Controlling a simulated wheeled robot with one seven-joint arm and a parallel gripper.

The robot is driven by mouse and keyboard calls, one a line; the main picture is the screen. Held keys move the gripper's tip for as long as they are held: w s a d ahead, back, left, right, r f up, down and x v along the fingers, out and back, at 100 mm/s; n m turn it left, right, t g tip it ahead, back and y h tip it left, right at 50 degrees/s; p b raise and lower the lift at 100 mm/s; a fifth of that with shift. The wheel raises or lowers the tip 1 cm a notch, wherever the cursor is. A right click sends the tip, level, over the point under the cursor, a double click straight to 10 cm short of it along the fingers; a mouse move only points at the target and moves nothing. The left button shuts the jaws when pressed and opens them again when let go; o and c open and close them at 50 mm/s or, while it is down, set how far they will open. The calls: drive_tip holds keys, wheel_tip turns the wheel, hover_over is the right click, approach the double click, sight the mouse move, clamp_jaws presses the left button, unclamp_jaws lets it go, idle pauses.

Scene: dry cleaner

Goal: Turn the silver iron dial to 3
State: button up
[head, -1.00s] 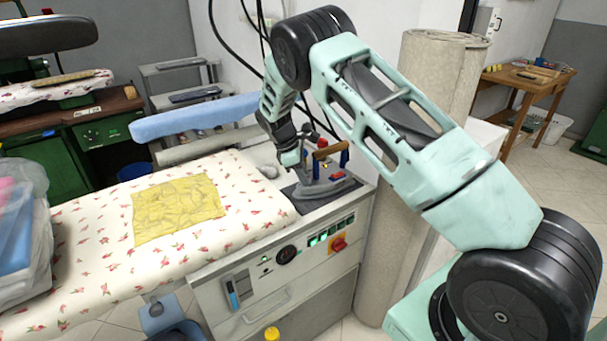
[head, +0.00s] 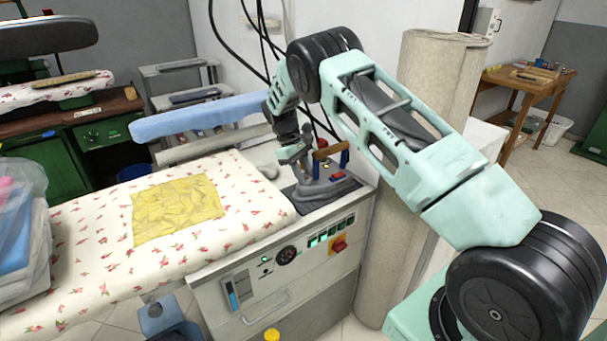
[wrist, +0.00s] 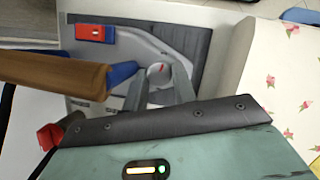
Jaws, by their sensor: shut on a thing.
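The silver iron (head: 335,190) sits on a dark pad at the right end of the ironing table, with a brown handle (wrist: 50,75), blue supports and a red button (wrist: 95,33). In the wrist view its round pale dial (wrist: 157,72) with a red mark lies between my two fingertips. My gripper (wrist: 157,82) is shut on the dial; it also shows over the iron's left side in the head view (head: 306,170). The mark is near the dial's middle. No numbers are readable, and my fingers hide part of the dial's edge.
A floral ironing board (head: 90,245) with a yellow cloth (head: 177,210) lies left of the iron. The control panel (head: 290,255) is below. A rolled beige carpet (head: 428,130) stands at the right, close to my arm. Black hoses (head: 232,45) hang behind.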

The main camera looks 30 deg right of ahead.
idle(0.3)
drive_tip(key=o, duration=1)
drive_tip(key=shift+d, duration=0.15)
drive_tip(key=shift+r, duration=0.15)
